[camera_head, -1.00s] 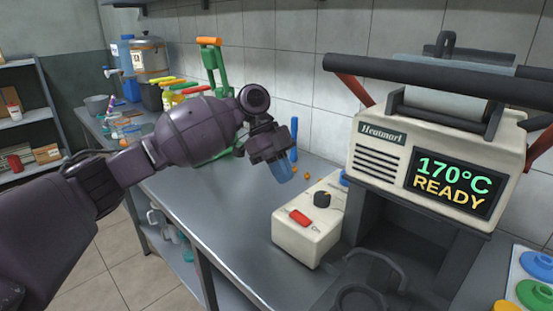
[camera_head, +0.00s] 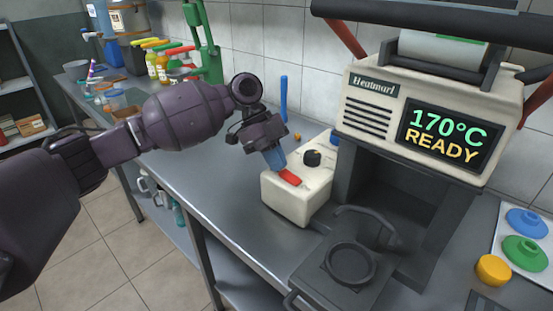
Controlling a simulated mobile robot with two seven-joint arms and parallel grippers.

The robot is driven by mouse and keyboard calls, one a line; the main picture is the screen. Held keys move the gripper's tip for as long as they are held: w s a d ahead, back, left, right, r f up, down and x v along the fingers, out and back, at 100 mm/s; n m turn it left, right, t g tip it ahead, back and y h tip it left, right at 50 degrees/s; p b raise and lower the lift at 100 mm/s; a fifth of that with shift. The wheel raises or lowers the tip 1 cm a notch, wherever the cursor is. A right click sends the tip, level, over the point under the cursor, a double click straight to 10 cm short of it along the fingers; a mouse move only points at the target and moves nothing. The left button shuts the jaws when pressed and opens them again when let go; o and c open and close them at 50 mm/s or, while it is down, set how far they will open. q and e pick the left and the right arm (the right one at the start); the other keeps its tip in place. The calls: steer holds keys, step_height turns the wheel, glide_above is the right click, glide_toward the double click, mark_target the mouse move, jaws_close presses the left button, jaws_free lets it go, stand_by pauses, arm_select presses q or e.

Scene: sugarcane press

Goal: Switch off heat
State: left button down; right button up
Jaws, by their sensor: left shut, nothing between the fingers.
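A white control box (camera_head: 291,205) stands on the steel counter, with a red rocker switch (camera_head: 290,178) and a black knob (camera_head: 312,158) on its top. My left gripper (camera_head: 279,164) is shut and empty, its blue fingertips right at the upper left end of the red switch. I cannot tell whether they touch it. The switch's label is mostly hidden. The cream Heatmarl press (camera_head: 376,88) stands to the right of the box, its display (camera_head: 440,135) reading 170°C READY. My right gripper is not in view.
A black round holder (camera_head: 350,265) juts out at the front of the press. A yellow knob-like piece (camera_head: 493,270) and a white tray (camera_head: 508,262) with coloured lids lie at right. A green hand press (camera_head: 205,45) and bottles stand at the back left. The counter left of the box is clear.

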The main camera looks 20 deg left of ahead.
arm_select(q)
steer(key=shift+a+f+g+h+b, duration=0.2)
steer(key=shift+f+g+h+b, duration=0.15)
steer(key=shift+f+h, duration=0.45)
steer(key=shift+w+a, duration=0.1)
steer(key=shift+a, duration=0.05)
steer(key=shift+r, duration=0.55)
steer(key=shift+r+p, duration=0.3)
steer(key=shift+r, duration=0.1)
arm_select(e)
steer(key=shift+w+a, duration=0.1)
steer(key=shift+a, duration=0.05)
arm_select(q)
steer(key=shift+r, duration=0.1)
